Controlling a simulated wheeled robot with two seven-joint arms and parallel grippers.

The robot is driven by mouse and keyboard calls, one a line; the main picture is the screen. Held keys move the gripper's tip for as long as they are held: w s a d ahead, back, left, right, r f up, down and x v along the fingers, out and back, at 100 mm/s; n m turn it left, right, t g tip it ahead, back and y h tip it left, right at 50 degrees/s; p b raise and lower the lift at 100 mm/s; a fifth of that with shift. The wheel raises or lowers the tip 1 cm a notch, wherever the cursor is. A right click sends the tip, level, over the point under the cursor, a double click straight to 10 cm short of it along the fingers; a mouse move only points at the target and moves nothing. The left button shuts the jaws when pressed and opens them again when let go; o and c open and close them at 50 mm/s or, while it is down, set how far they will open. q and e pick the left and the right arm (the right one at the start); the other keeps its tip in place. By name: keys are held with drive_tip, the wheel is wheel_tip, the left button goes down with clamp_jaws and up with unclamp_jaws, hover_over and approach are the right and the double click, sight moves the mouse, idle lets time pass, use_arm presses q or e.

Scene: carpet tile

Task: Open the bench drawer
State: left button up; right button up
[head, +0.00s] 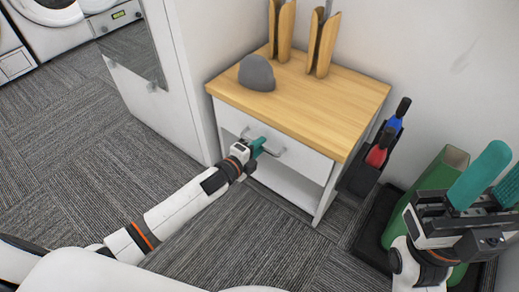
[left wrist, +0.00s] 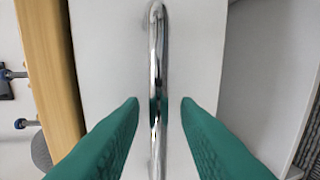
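The bench (head: 320,100) has a wooden top and a white drawer (head: 300,160) with a metal bar handle (head: 272,151). The drawer front looks flush with the bench, so it appears shut. My left gripper (head: 259,146) is at the handle. In the left wrist view, the chrome handle (left wrist: 157,70) runs between its two teal fingertips (left wrist: 160,104), with a visible gap on each side. The fingers are open and do not grip the bar. My right gripper (head: 490,185) is at the right edge of the head view, fingers apart and empty, away from the bench.
A grey dome-shaped object (head: 257,73) and two wooden holders (head: 322,42) stand on the bench top. A dark rack with red and blue handles (head: 377,155) is at its right side. A green bin (head: 430,190) stands near my right gripper. Carpet (head: 75,150) in front is clear.

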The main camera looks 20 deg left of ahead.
use_arm(q)
drive_tip(key=shift+w+d+f, duration=0.1)
drive_tip(key=shift+w+d, duration=0.05)
drive_tip(key=shift+w, duration=0.3)
drive_tip(key=shift+c, duration=0.2)
clamp_jaws()
drive_tip(key=shift+s, duration=0.1)
